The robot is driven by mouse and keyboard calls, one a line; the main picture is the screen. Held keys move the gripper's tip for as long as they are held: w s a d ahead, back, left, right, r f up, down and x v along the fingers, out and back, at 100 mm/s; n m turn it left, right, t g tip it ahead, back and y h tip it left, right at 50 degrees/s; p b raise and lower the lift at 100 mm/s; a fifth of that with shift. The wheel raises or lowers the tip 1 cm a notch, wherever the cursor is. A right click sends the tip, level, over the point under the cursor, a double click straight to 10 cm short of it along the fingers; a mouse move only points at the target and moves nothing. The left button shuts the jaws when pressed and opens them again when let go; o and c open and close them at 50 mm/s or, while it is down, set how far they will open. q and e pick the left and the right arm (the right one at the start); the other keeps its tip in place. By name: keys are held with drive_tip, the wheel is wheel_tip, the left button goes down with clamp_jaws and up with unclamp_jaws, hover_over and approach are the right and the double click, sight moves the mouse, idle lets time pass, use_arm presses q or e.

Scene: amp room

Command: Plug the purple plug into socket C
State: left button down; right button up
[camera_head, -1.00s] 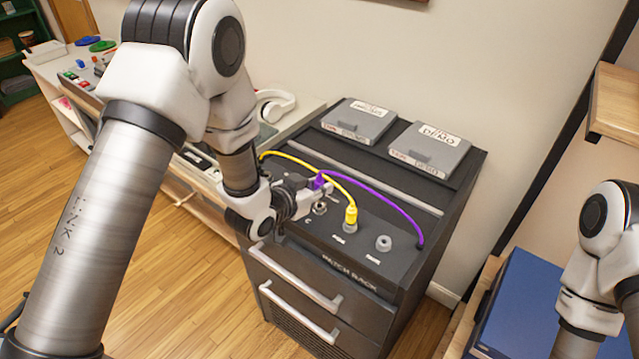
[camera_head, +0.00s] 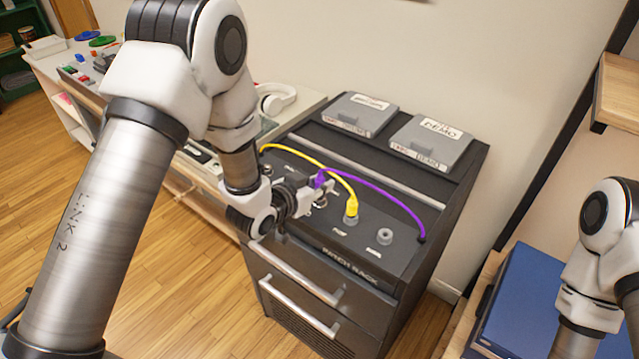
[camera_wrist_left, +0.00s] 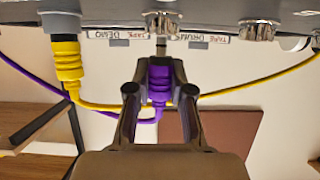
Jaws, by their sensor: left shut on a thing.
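The purple plug (camera_head: 320,180) is held above the patch rack panel, and it also shows in the left wrist view (camera_wrist_left: 159,84). My left gripper (camera_head: 318,188) is shut on it; its two fingers (camera_wrist_left: 159,95) clasp the purple body. In the wrist view the plug's metal tip points at a round metal socket (camera_wrist_left: 162,20), very close to it; I cannot tell whether the tip has entered. In the head view this socket is mostly hidden behind the gripper, and its letter is not readable. My right arm shows at the right edge, its gripper out of frame.
A yellow plug (camera_head: 351,206) stands in the neighbouring socket, its cable arching behind the gripper. An empty grey socket (camera_head: 385,236) is to its right. The purple cable (camera_head: 385,196) runs to the rack's right edge. Two grey boxes (camera_head: 431,142) lie on the rack's back.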

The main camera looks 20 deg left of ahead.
use_arm(q)
drive_tip(key=shift+f+b, duration=0.55)
drive_tip(key=shift+f, duration=0.25)
drive_tip(key=c, duration=1)
unclamp_jaws()
drive_tip(key=shift+o, duration=0.2)
drive_tip(key=v, duration=0.7)
drive_tip(key=shift+s, duration=0.25)
drive_tip(key=shift+a, duration=0.15)
